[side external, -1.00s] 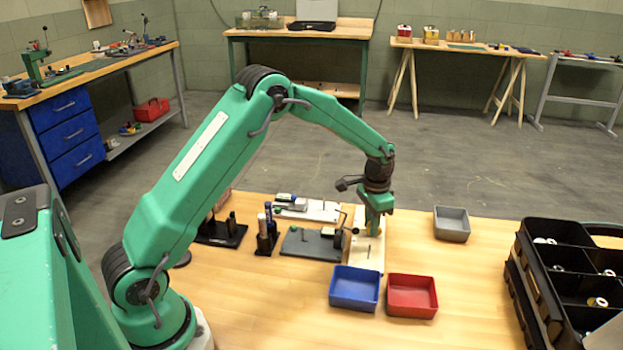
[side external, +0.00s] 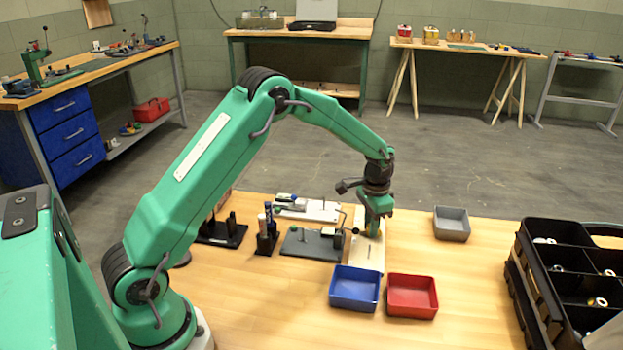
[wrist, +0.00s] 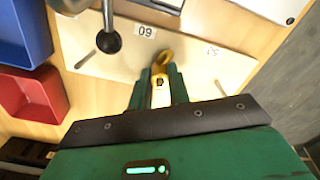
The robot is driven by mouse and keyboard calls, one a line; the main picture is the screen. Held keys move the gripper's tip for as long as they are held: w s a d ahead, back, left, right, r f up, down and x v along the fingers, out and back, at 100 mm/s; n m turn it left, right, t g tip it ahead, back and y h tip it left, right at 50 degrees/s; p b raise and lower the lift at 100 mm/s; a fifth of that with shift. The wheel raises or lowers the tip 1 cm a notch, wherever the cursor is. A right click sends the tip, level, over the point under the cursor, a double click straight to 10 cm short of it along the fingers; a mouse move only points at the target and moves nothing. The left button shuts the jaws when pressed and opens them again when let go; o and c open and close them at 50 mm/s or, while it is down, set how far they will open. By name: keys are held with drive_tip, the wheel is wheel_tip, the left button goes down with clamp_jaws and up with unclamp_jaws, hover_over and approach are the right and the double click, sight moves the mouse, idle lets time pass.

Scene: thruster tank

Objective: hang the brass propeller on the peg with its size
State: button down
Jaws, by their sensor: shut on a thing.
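My gripper (wrist: 160,82) is shut on the brass propeller (wrist: 163,57), a small gold piece showing at the fingertips in the wrist view. In the side external view my gripper (side external: 373,232) is low over a pale board (side external: 368,259); the propeller is too small to make out there. The board (wrist: 120,62) carries two thin pegs in the wrist view, one on the left (wrist: 85,60) and one on the right (wrist: 219,86). An upside-down label that seems to read 60 (wrist: 146,31) and another, less clear label (wrist: 212,52) lie near them. I cannot tell whether the propeller touches the board.
A blue bin (side external: 354,289) and a red bin (side external: 412,296) stand close in front of the board. A grey bin (side external: 451,224) is to the right. A dark grey plate with fittings (side external: 312,244) lies left of the board. A black compartment tray (side external: 560,285) stands far right.

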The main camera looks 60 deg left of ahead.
drive_tip(key=c, duration=1.2)
unclamp_jaws()
drive_tip(key=shift+c, duration=0.2)
drive_tip(key=shift+r, duration=3.95)
drive_tip(key=shift+r, duration=1.95)
